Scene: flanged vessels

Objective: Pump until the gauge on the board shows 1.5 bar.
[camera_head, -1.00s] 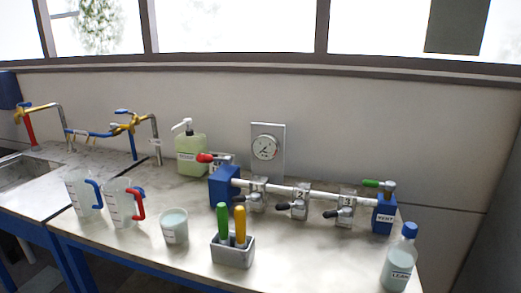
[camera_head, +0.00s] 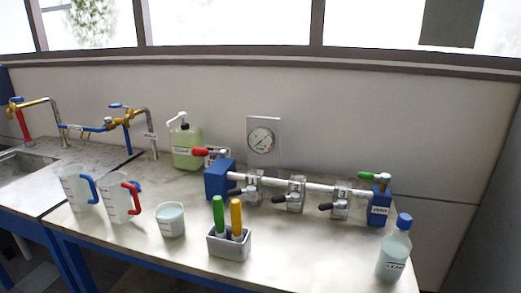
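The gauge (camera_head: 261,140) is a round white dial on a pale board (camera_head: 278,126) at the back of the bench; its needle shows, but its figures are too small to read. In front runs a pale pipe (camera_head: 313,186) between two blue blocks, with several black-handled valves such as the middle one (camera_head: 295,194). A red-handled part (camera_head: 200,151) sits at the left block (camera_head: 220,179). A green-handled valve (camera_head: 369,175) tops the right block (camera_head: 380,208), labelled VENT. A green bottle with a white pump top (camera_head: 187,147) stands left of the gauge. Neither gripper is in view.
Two clear jugs, one blue-handled (camera_head: 77,188) and one red-handled (camera_head: 120,199), and a cup (camera_head: 171,220) stand front left. A grey holder (camera_head: 229,246) has green and yellow handles. A blue-capped bottle (camera_head: 394,252) stands near the right edge. Taps (camera_head: 125,118) and a sink (camera_head: 22,163) are left.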

